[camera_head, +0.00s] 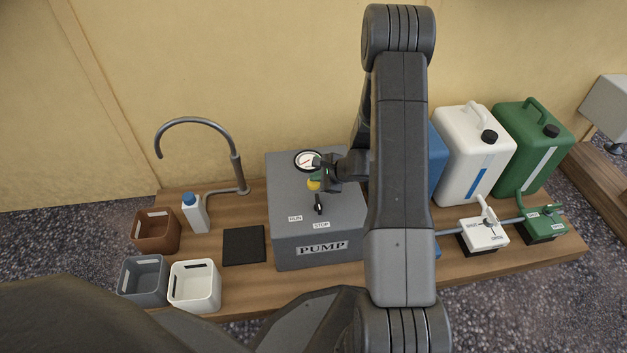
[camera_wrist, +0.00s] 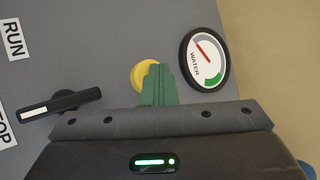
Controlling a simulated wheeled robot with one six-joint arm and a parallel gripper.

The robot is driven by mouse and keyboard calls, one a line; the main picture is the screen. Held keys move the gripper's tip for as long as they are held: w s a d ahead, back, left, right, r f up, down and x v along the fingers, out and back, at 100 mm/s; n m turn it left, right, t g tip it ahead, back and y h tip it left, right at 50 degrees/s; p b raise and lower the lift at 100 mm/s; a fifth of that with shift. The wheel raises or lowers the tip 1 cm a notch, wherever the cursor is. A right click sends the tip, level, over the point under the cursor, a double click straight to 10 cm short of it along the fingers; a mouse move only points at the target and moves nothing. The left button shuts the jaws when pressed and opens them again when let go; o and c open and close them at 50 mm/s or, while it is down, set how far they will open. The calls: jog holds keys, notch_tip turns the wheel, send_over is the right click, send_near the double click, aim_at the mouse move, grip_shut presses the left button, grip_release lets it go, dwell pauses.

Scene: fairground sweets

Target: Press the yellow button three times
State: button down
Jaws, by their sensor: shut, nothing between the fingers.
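The yellow button (camera_wrist: 145,74) is on the top face of the grey pump box (camera_head: 322,226). In the wrist view it is partly hidden behind my green fingertips. My gripper (camera_wrist: 158,84) is shut and empty, with its fingertips over the button's right part in that view. In the head view the button (camera_head: 313,185) shows as a small yellow patch just below my gripper (camera_head: 317,172). I cannot tell whether the fingertips touch the button.
A round water gauge (camera_wrist: 204,59) stands beside the button, close to my fingers. A black RUN/STOP lever (camera_wrist: 61,105) is on the other side. Canisters (camera_head: 471,150) stand at the right, and small bins (camera_head: 194,287) and a bottle (camera_head: 195,214) at the left.

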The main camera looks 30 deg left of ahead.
dwell(0.5)
jog(key=shift+r+p, duration=0.75)
jog(key=shift+r, duration=0.35)
jog(key=shift+b, duration=0.4)
jog(key=shift+f+b, duration=0.4)
jog(key=shift+b, duration=0.1)
jog(key=shift+f+b, duration=0.3)
jog(key=shift+f, duration=0.55)
dwell(0.4)
dwell(0.3)
jog(key=shift+r+p, duration=0.8)
jog(key=shift+r, duration=0.5)
